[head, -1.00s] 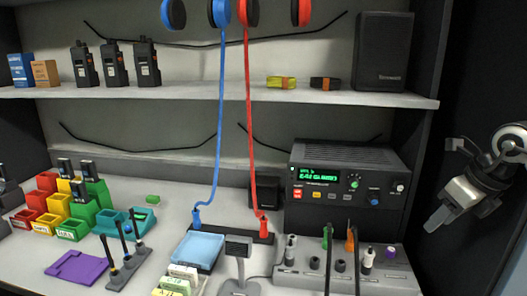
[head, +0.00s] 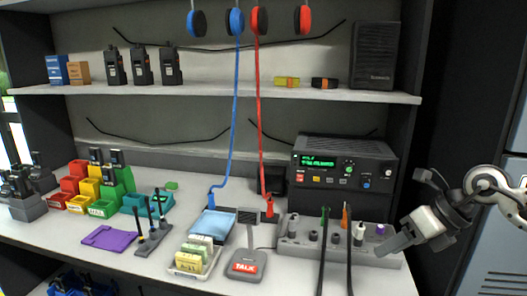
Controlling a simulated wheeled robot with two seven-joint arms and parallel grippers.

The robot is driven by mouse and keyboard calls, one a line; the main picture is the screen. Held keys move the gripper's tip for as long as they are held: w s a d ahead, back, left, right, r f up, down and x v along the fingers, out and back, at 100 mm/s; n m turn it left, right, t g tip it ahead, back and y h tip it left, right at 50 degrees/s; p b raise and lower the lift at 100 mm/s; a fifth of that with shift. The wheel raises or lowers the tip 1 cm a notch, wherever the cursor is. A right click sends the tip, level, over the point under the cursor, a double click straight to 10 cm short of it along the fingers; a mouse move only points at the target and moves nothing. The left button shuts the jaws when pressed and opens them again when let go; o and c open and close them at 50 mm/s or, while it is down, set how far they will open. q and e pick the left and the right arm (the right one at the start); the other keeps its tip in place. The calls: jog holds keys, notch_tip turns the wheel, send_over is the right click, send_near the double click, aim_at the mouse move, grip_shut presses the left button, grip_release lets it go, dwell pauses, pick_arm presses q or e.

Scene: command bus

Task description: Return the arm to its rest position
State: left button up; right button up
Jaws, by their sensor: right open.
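My right gripper (head: 400,242) is at the right of the head view, in front of the right end of the desk. Its grey fingers point left and down, beside the grey socket panel (head: 385,255). It is open and nothing shows between its fingers. The white and dark links of my right arm come in from the right edge. My left gripper is not in view.
A radio (head: 342,175) stands behind the socket panel. A talk microphone (head: 246,264), a card tray (head: 197,257) and a purple plate (head: 108,238) lie on the desk (head: 300,278). Coloured bins (head: 103,207) stand at left. Two black cables hang over the front edge.

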jog(key=s+a+f+m+t+y, duration=0.1)
jog(key=s+a+m+t+y, duration=0.2)
jog(key=a+m+y, duration=0.5)
jog(key=s+a+f+m+t+y, duration=0.1)
jog(key=s+a+m+t+y, duration=0.3)
jog(key=a, duration=0.8)
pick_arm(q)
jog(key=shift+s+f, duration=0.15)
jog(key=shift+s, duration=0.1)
pick_arm(e)
jog(key=s+d+f+m+h, duration=0.4)
jog(key=s+f+m+h, duration=0.2)
jog(key=f+m, duration=0.5)
jog(key=s+d+f+m+h, duration=0.4)
jog(key=s+f+m+h, duration=0.3)
jog(key=m, duration=0.8)
notch_tip(320, 180, down, 5)
jog(key=shift+s+r+m+h, duration=0.2)
jog(key=shift+m+h, duration=0.2)
jog(key=shift+h, duration=0.6)
jog(key=shift+d, duration=0.1)
jog(key=shift+c, duration=0.7)
